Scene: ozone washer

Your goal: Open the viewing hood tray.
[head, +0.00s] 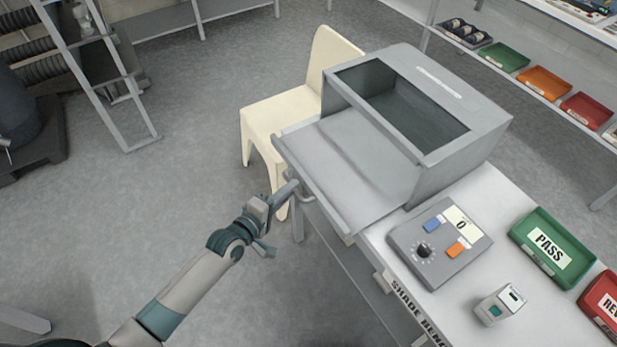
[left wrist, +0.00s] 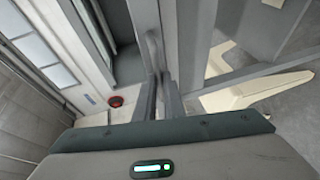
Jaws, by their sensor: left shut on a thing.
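The viewing hood (head: 478,120) is a grey box with a dark window opening in its sloped top, standing on the bench. Its flat grey tray (head: 350,160) sticks out of the hood's front towards the left, past the bench edge. My left gripper (head: 291,190) is at the tray's front edge, shut on the tray handle, which is mostly hidden by the fingers in the head view. In the left wrist view the fingers (left wrist: 161,98) are close together around the handle (left wrist: 153,50). My right gripper is in neither view.
A cream chair (head: 275,112) stands close behind the tray. On the bench (head: 395,262) are a grey control box (head: 440,243), a small white device (head: 500,303), a green PASS tray (head: 552,247) and a red tray (head: 604,300).

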